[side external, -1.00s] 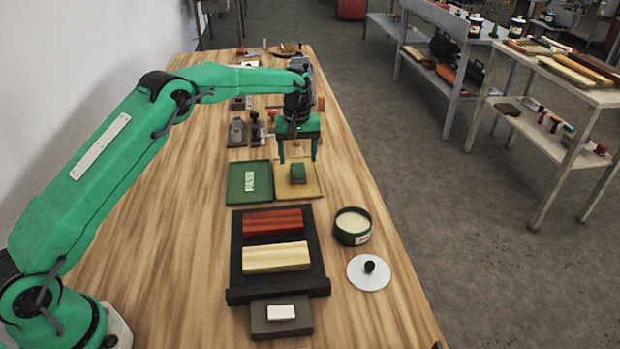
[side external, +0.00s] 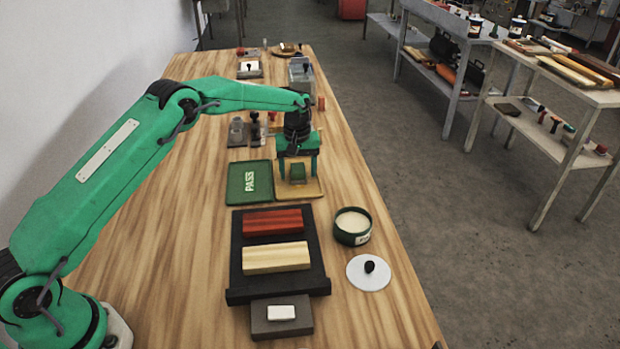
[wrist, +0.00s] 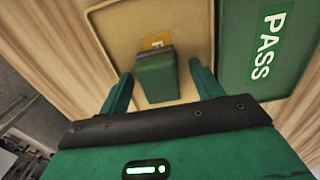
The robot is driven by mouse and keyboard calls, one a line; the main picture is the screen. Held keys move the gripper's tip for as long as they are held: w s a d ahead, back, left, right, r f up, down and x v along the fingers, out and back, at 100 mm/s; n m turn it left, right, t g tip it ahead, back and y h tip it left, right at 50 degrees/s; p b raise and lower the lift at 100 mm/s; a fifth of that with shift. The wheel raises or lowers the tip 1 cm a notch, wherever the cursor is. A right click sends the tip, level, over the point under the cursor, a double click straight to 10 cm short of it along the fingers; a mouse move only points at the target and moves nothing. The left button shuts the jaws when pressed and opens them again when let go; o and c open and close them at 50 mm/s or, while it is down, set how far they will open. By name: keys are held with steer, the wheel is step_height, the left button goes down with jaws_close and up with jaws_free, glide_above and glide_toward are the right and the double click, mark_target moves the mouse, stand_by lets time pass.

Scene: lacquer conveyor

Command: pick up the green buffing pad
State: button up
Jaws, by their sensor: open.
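The green buffing pad (side external: 298,173) is a small block on a tan tray (side external: 312,188). It also shows in the wrist view (wrist: 155,75), between the two fingers. My gripper (side external: 298,178) is open and low over the tan tray, with one finger on each side of the pad. In the wrist view my gripper (wrist: 160,85) shows a gap between each finger and the pad. A yellow label (wrist: 157,42) shows on the tray just beyond the pad.
A green PASS tray (side external: 235,183) lies just left of the tan tray. A dark board (side external: 237,262) with a red block (side external: 273,222) and a cream block (side external: 276,257) lies nearer. A green tin (side external: 352,238) and a white lid (side external: 358,276) sit to the right.

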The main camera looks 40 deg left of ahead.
mark_target(298, 167)
steer(key=shift+c, duration=0.4)
steer(key=c, duration=1)
steer(key=shift+r, duration=0.1)
steer(key=shift+r, duration=0.85)
step_height(298, 167, up, 2)
steer(key=shift+r, duration=0.1)
steer(key=s+d+r, duration=0.2)
steer(key=d, duration=0.1)
steer(key=s+d+r, duration=0.2)
steer(key=d, duration=0.1)
steer(key=s+d+r, duration=0.1)
steer(key=d+r, duration=0.2)
steer(key=d, duration=0.1)
steer(key=shift+s+d, duration=0.1)
steer(key=shift+s, duration=0.3)
